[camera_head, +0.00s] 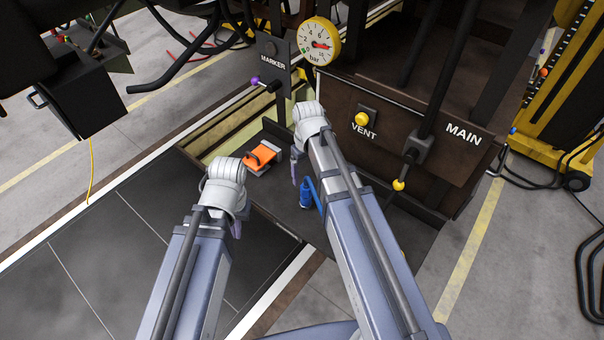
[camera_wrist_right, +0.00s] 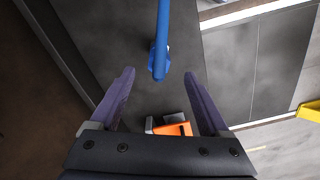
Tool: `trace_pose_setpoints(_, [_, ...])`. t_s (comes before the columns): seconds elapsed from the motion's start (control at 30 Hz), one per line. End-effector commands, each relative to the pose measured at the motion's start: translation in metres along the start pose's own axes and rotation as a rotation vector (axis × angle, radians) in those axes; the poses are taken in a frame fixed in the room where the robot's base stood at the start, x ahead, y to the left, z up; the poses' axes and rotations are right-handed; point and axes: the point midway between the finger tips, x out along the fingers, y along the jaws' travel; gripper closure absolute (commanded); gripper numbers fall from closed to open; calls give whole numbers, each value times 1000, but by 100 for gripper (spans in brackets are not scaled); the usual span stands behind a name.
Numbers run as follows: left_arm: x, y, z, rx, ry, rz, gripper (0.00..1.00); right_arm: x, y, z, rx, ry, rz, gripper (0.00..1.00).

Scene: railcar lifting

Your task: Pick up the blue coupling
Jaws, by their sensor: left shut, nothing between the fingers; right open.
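The blue coupling (camera_head: 306,193) sits on the dark tray (camera_head: 285,212) below the brown panel, partly hidden by my right arm. In the right wrist view the blue coupling (camera_wrist_right: 161,45) shows as a long blue bar with a wider end, just ahead of the fingertips and near the middle of the gap. My right gripper (camera_wrist_right: 159,72) is open and empty. In the head view my right gripper (camera_head: 295,168) is mostly hidden behind its wrist. My left gripper (camera_head: 236,228) is shut and empty, left of the coupling, with only a purple finger part showing.
An orange and grey part (camera_head: 262,155) lies on the tray between my wrists; it also shows in the wrist view (camera_wrist_right: 172,129). A gauge (camera_head: 319,41), the VENT knob (camera_head: 361,119) and a yellow-tipped lever (camera_head: 398,185) are around the panel. Grey floor lies at the left.

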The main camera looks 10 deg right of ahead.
Motion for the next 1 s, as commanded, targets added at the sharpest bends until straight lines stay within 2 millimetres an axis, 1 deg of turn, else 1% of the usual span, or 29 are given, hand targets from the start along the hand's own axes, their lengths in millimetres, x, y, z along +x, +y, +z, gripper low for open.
trace_pose_setpoints(0.17, [-1, 0, 1, 0, 0, 0, 100, -2, 1, 0, 1, 0, -1, 20])
trace_pose_setpoints(0.27, [2, 0, 1, 1, 0, 0, 100, 2, 1, 0, 1, 0, -1, 20])
trace_pose_setpoints(0.53, [25, 2, -1, 10, 1, -1, 100, 25, 1, 0, 1, 0, -1, 20])
trace_pose_setpoints(0.73, [25, 2, -1, 14, 1, -1, 100, 26, 1, 0, 1, 0, -1, 20])
trace_pose_setpoints(0.83, [30, 2, -2, 13, 1, -1, 100, 30, 1, 0, 1, 0, -1, 20])
trace_pose_setpoints(1.0, [47, 4, -3, 12, 1, -1, 100, 47, 1, -1, 1, 0, -1, 20])
